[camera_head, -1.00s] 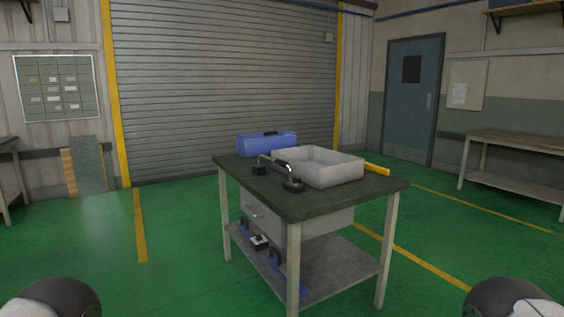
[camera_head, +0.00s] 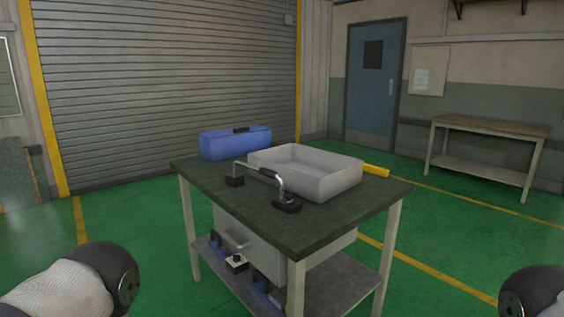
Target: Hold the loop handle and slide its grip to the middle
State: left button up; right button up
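The loop handle (camera_head: 281,181) is a bent metal bar standing on two dark feet near the front-left part of the dark-topped workbench (camera_head: 317,228). A dark grip (camera_head: 261,171) sits around its upper bar; its exact position along the bar is hard to tell at this size. Parts of my two arms show at the lower left and lower right edges, apart from the bench. Neither gripper is in the picture.
A grey open tray (camera_head: 335,184) stands just behind the handle. A blue toolbox (camera_head: 222,145) and a yellow object (camera_head: 376,170) are on the bench too. A drawer and lower shelf (camera_head: 338,291) are below. Another table (camera_head: 490,127) stands at the right wall. Green floor around the bench is clear.

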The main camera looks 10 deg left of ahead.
aim_at(269, 174)
jog(key=i+j+z, duration=0.2)
jog(key=j, duration=0.2)
jog(key=i+j+z, duration=0.15)
jog(key=i+j, duration=0.15)
jog(key=j, duration=0.15)
jog(key=i+j+z, duration=0.2)
jog(key=j, duration=0.25)
jog(key=i+j+z, duration=0.2)
jog(key=j, duration=0.3)
jog(key=i+j+z, duration=0.15)
jog(key=j, duration=0.35)
jog(key=i+j+z, duration=0.2)
jog(key=j, duration=0.35)
jog(key=j+z, duration=0.2)
jog(key=j, duration=0.3)
jog(key=i+j+z, duration=0.15)
jog(key=j, duration=0.45)
jog(key=k, duration=0.05)
